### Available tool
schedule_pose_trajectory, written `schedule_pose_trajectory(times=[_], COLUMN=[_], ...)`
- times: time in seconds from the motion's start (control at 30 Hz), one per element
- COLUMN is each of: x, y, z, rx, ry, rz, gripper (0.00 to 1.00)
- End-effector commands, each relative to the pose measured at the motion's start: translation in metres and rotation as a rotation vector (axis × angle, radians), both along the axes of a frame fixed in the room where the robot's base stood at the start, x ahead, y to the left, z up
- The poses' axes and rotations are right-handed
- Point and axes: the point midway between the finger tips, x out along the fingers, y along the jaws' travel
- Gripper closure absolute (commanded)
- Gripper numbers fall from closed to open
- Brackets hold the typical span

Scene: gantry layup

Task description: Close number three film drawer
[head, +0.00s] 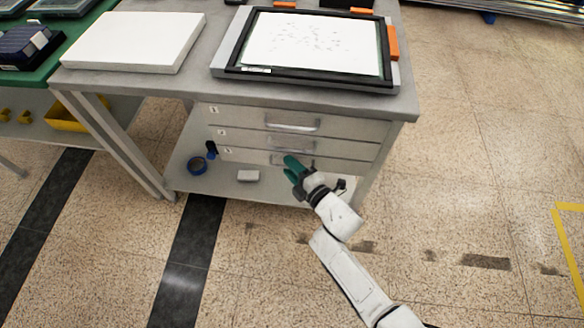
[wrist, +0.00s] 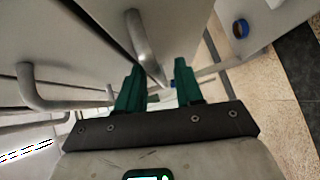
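The grey workbench has a stack of three drawers under its top. The bottom drawer (head: 245,156), the third down, has a small label at its left end, its digit too small to read surely. My gripper (head: 290,165) is in front of this drawer and hides part of its front and handle. In the wrist view, my gripper (wrist: 159,72) has its two green fingers apart, with nothing clearly held. A metal bar handle (wrist: 142,38) is just beyond the fingertips; I cannot tell whether they touch. How far the bottom drawer stands out is hard to tell.
The middle drawer handle (head: 290,147) and top drawer handle (head: 293,126) are above my gripper. A lower shelf (head: 215,182) holds a blue tape roll (head: 197,165) and a white block (head: 248,176). A bench leg (head: 366,182) stands at right. The floor to the right is clear.

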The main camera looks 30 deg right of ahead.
Motion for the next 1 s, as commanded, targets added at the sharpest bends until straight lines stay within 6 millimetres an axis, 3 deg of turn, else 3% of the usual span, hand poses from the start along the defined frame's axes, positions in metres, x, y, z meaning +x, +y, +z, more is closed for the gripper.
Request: schedule_pose_trajectory(times=[0.17, 0.5, 0.7, 1.0], x=[-0.009, -0.069, -0.096, -0.105], y=[-0.001, -0.012, -0.016, -0.018], z=[0.002, 0.01, 0.013, 0.015], rx=[0.0, 0.0, 0.001, 0.0], ry=[0.001, 0.002, 0.001, 0.0], rz=[0.0, -0.001, -0.001, 0.0], gripper=[0.64, 0.64, 0.64, 0.64])
